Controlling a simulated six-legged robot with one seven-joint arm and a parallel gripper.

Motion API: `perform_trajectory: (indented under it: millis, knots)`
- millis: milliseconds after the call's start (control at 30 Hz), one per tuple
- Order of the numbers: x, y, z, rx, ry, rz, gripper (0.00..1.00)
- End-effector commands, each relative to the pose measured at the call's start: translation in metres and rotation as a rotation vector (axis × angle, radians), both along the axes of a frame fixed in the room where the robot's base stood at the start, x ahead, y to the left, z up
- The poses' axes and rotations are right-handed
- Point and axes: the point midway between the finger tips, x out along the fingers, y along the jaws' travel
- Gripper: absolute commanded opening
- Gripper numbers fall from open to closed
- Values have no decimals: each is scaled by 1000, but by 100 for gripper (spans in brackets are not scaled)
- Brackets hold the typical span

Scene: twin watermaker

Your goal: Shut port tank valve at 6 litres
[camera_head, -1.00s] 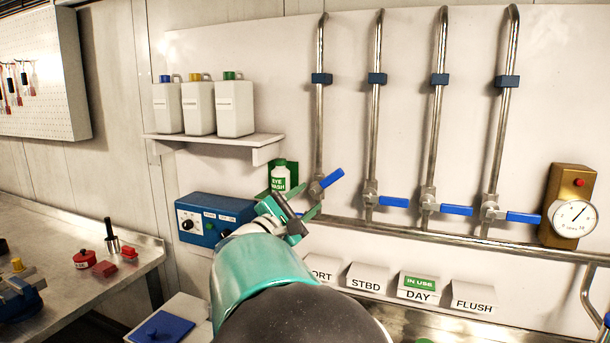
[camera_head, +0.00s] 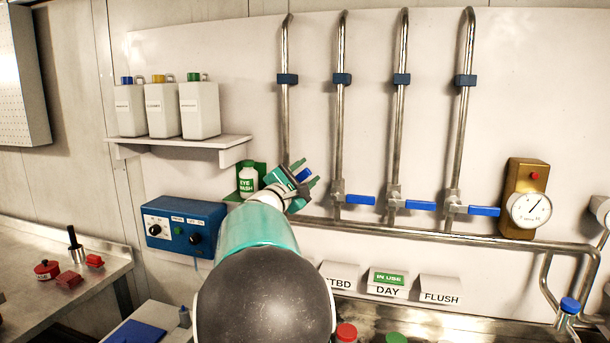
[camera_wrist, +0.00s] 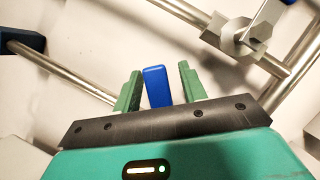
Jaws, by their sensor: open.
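The port valve on the leftmost pipe (camera_head: 285,120) is mostly hidden by my gripper. Its blue handle (camera_head: 303,174) shows at my gripper (camera_head: 306,172). In the wrist view, my gripper's green fingers (camera_wrist: 160,72) are open, one on each side of the blue handle (camera_wrist: 157,88), with visible gaps to it. The handle's lower end is hidden by my gripper. The round gauge (camera_head: 531,209) on the brass box has its needle pointing up and right; its figures are too small to read. The PORT sign is hidden behind my arm.
Three valves with blue handles pointing right (camera_head: 360,199) (camera_head: 420,205) (camera_head: 484,211) stand right of my gripper. An eye-wash bottle (camera_head: 247,178) and a blue control box (camera_head: 186,225) are close on the left. A long horizontal pipe (camera_head: 440,235) runs below the valves.

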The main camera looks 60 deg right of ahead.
Motion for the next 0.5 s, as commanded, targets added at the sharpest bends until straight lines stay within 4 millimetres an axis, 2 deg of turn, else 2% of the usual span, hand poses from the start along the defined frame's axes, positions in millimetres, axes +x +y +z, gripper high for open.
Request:
perform_trajectory:
  millis: [167,367,500]
  knots:
    - [0,0,0,0,0,0,40]
    - [0,0,0,0,0,0,1]
    - [0,1,0,0,0,0,0]
